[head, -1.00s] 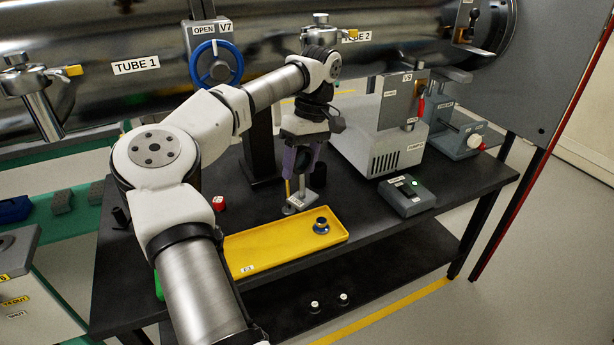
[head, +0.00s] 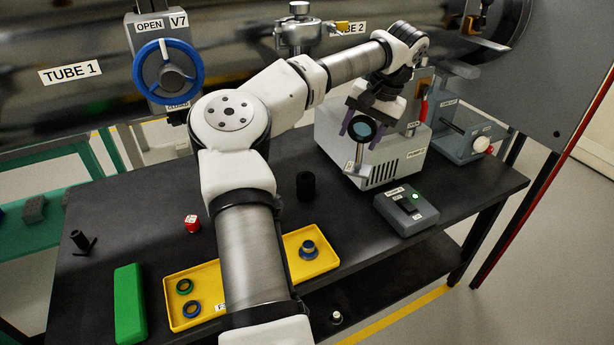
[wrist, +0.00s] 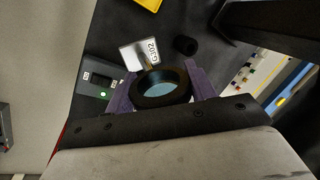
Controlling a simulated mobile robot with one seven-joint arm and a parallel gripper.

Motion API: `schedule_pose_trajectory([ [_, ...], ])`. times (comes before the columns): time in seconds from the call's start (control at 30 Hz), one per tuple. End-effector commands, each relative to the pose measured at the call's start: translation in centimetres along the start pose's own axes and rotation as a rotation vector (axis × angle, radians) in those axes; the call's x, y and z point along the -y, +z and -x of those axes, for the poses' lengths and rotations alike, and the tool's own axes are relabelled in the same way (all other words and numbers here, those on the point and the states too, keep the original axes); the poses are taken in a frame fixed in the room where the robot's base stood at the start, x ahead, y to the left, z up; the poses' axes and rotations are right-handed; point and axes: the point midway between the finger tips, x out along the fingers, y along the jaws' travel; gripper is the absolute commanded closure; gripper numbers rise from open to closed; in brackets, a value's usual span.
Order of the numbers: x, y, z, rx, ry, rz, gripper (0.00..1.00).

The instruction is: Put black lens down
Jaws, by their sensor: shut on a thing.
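The black lens (head: 362,128) is a dark ring with pale blue glass. My gripper (head: 362,130) is shut on it and holds it above the table (head: 345,212), in front of the white pump box. In the wrist view the lens (wrist: 162,88) sits between the purple fingers of my gripper (wrist: 163,92), one on each side. A white tag (wrist: 137,53) reading what looks like G-302 shows just beyond the lens. It also shows below the lens in the head view (head: 349,167); I cannot tell whether it is attached.
A yellow tray (head: 206,272) holds several rings and is partly hidden by my arm. A black cylinder (head: 306,185) stands behind it. A control box (head: 408,207) with a green light is at the right.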

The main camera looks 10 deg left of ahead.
Motion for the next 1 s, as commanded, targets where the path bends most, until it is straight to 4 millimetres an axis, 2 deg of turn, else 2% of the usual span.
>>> schedule_pose_trajectory([
  [0.07, -0.1, 0.0, -0.2, 0.001, 0.000, 0.000, 0.91],
  [0.17, -0.5, 0.1, -1.6, 0.004, 0.001, -0.002, 0.91],
  [0.5, -3.1, 0.1, -10.0, 0.005, 0.002, 0.000, 0.91],
  [0.63, -4.0, 0.1, -12.8, 0.004, 0.002, 0.000, 0.91],
  [0.73, -4.4, 0.0, -14.2, 0.002, 0.001, 0.002, 0.91],
  [1.0, -5.1, 0.1, -16.3, 0.002, 0.002, 0.000, 0.91],
])
